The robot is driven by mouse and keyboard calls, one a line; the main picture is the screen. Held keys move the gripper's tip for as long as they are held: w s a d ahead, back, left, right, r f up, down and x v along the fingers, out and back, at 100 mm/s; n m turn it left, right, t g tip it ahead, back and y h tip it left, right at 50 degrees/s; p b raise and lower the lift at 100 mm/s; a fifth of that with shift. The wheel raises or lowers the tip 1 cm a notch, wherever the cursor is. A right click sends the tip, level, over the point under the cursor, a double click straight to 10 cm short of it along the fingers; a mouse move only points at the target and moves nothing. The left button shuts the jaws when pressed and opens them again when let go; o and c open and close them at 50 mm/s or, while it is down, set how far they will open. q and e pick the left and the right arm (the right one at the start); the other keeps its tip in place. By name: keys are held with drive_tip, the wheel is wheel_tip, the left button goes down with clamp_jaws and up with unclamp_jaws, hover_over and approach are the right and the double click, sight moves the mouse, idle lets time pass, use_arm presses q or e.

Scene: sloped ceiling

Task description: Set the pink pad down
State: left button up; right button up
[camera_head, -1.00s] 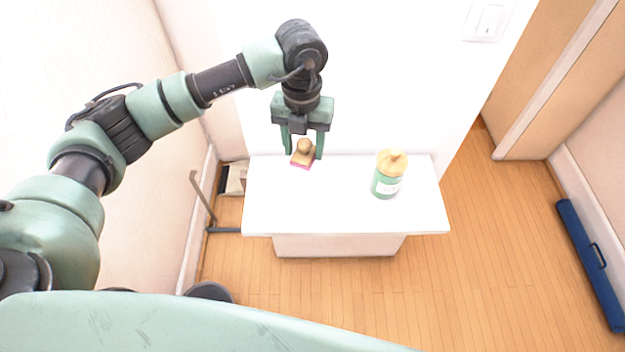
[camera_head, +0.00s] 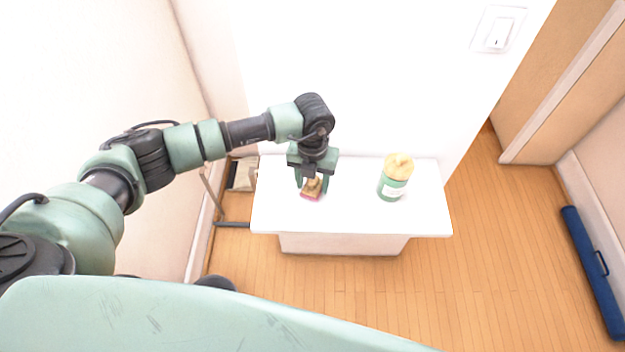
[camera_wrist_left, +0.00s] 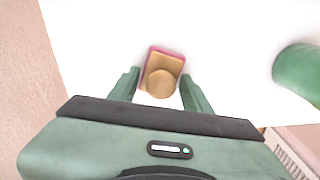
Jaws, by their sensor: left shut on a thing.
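The pink pad (camera_head: 310,196) is the pink underside of a small tan block with a round wooden knob. My left gripper (camera_head: 312,186) is shut on it, over the left half of the white table (camera_head: 350,215). In the left wrist view the pad (camera_wrist_left: 152,55) shows its pink rim and its knob between the two green fingers of my left gripper (camera_wrist_left: 162,88). I cannot tell whether the pad touches the table top. My right gripper is not in view.
The table top between jar and pad is clear. A beige box (camera_head: 243,174) is on the floor left of the table. A blue case (camera_head: 592,265) lies at the far right.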

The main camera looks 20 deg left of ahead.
use_arm(q)
drive_tip(key=shift+f, duration=0.15)
drive_tip(key=o, duration=1.4)
drive_tip(key=shift+r, duration=0.65)
wheel_tip(320, 180, up, 11)
drive_tip(key=b, duration=0.2)
